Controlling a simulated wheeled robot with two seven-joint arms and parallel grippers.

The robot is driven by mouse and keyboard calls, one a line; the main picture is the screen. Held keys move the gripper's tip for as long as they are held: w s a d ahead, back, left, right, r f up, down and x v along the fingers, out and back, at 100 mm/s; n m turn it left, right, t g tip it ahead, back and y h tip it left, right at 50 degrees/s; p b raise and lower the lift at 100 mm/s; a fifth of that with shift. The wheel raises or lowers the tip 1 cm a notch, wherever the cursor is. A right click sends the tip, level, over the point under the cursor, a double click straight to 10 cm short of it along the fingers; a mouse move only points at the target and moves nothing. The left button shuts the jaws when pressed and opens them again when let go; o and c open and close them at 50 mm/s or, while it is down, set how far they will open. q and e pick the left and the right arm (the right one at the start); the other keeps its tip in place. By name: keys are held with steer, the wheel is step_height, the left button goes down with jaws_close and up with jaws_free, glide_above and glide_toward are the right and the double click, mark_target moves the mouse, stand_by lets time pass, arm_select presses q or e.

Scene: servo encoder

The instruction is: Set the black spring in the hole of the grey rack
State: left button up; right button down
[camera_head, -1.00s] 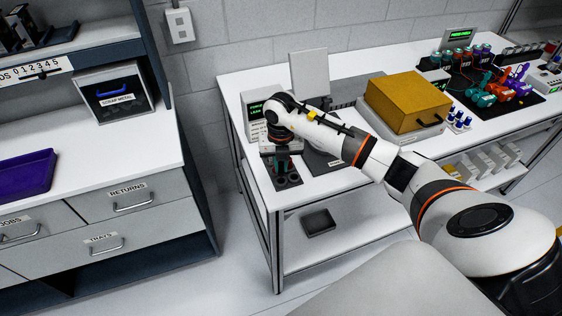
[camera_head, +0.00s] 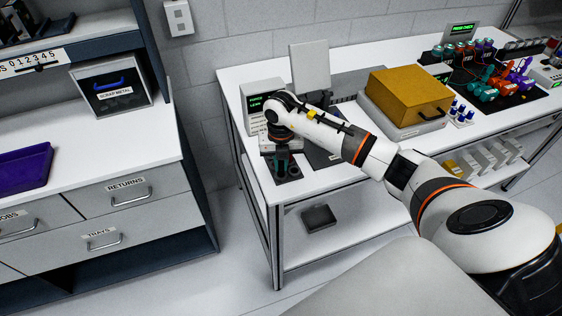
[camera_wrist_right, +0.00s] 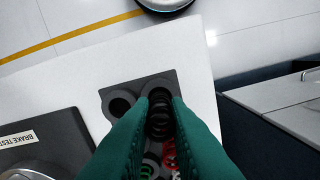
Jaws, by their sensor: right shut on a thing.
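My right gripper (camera_wrist_right: 160,112) is shut on the black spring (camera_wrist_right: 159,122), which stands between its green fingertips in the right wrist view. The grey rack (camera_wrist_right: 108,93) lies on the white table below. The spring is over or at one round hole at the rack's end; how deep it sits I cannot tell. The hole beside it is empty. A red spring (camera_wrist_right: 169,152) and a green one (camera_wrist_right: 147,170) show farther along, partly hidden by the fingers. In the head view, my right gripper (camera_head: 282,166) points down at the rack (camera_head: 294,180) near the table's front-left corner. My left gripper is not in view.
A dark brake tester plate (camera_wrist_right: 45,145) lies beside the rack. A display box (camera_head: 254,107) stands behind my gripper. A yellow box (camera_head: 408,92) sits farther right on the table. A drawer cabinet (camera_head: 130,192) stands left across a gap.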

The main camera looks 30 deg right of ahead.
steer(key=shift+f, duration=0.4)
steer(key=shift+f+b, duration=0.35)
steer(key=shift+b, duration=0.15)
steer(key=c, duration=1.3)
jaws_free()
step_height(320, 180, up, 6)
steer(key=p, duration=0.4)
steer(key=shift+r, duration=0.1)
